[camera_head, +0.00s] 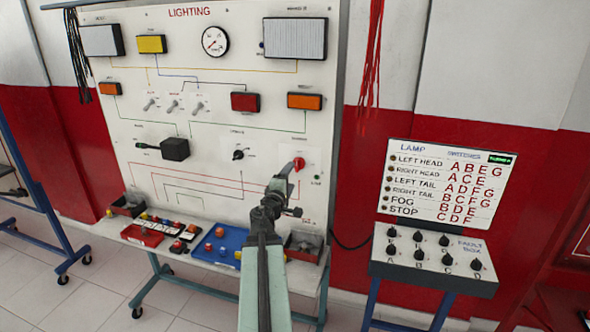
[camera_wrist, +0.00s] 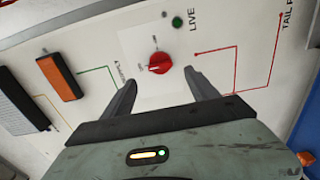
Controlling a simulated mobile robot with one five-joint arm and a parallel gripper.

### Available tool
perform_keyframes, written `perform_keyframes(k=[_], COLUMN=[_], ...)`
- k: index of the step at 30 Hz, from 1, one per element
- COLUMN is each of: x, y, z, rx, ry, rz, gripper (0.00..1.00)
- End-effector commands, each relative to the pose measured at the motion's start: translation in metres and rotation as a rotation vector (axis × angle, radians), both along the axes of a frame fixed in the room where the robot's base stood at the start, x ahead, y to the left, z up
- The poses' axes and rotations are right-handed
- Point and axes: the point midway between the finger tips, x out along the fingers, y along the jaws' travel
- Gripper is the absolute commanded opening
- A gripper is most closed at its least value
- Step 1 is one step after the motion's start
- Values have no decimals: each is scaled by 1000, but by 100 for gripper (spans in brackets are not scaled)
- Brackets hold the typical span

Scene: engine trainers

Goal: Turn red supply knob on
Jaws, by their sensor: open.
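The red supply knob (camera_head: 299,163) sits on a white plate at the lower right of the lighting board (camera_head: 226,100). In the wrist view the red knob (camera_wrist: 159,63) lies just beyond and between my fingertips, with its white pointer line toward the left. My gripper (camera_wrist: 164,85) is open, with one finger on each side of the knob and apart from it. In the head view my gripper (camera_head: 287,183) is just below the knob. A green LIVE lamp (camera_wrist: 177,22) is near the knob; it also shows in the head view (camera_head: 317,177).
A black knob (camera_head: 238,155) and an orange lamp (camera_head: 305,101) are on the board nearby. A shelf below holds a blue tray (camera_head: 205,252) and a red tray (camera_head: 141,236). A fault box (camera_head: 433,262) stands at the right.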

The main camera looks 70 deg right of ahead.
Motion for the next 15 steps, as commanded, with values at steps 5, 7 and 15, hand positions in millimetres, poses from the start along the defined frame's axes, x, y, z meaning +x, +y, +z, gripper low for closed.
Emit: perform_keyframes(k=[5,7,15], x=[3,4,6], y=[-25,-38,-75], z=[0,0,0], rx=[1,1,1], ry=[-1,-2,-2], rz=[0,0,1], gripper=[68,68,68])
